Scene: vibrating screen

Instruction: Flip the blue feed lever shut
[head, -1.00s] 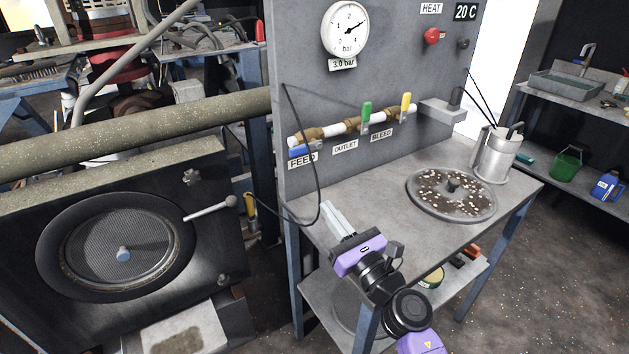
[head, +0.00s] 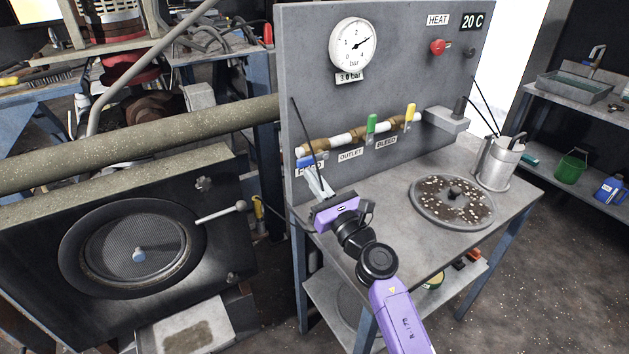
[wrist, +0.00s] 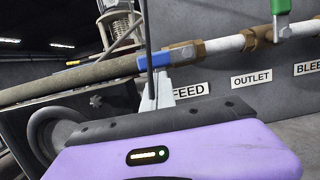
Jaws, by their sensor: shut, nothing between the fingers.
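The blue feed lever (head: 305,161) is at the left end of the brass and white pipe on the grey panel, above the FEED label. In the wrist view the blue lever (wrist: 184,55) lies nearly level, roughly in line with the pipe. My gripper (head: 310,172) is at the FEED end, its fingers shut and empty, pointing up at the lever and partly covering the label.
The green outlet lever (head: 372,123) and yellow bleed lever (head: 410,115) stand upright farther right on the pipe. A thin black cable (head: 305,130) crosses near my fingers. A round plate with pale bits (head: 425,212) and a metal can (head: 497,165) stand on the bench.

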